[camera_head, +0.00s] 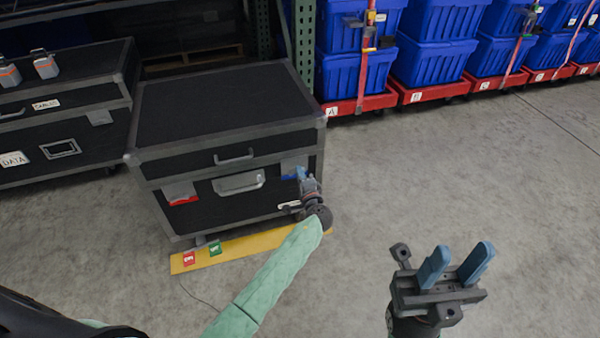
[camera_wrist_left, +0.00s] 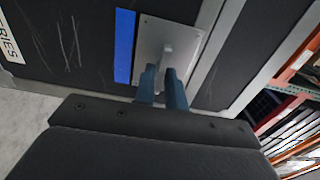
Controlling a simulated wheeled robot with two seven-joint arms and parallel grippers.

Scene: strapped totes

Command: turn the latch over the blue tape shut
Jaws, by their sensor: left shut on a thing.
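The latch (camera_head: 291,164) is a pale metal plate on the front right of the large black case (camera_head: 225,101). The blue tape (camera_head: 288,177) shows just below it. In the left wrist view the latch plate (camera_wrist_left: 151,38) has a raised grey turn piece (camera_wrist_left: 168,47), with the blue tape (camera_wrist_left: 124,46) along its left side. My left gripper (camera_head: 301,173) is at the latch. Its blue fingers (camera_wrist_left: 163,74) are close together on the turn piece, partly hiding its lower end. My right gripper (camera_head: 461,249) is open and empty above the floor, well away from the case.
A second latch with red tape (camera_head: 183,200) is at the case's front left. A yellow strip (camera_head: 245,246) with red and green tags lies before the case. Another black case (camera_head: 62,115) stands left. Blue totes (camera_head: 435,65) on red dollies line the back. Floor at right is clear.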

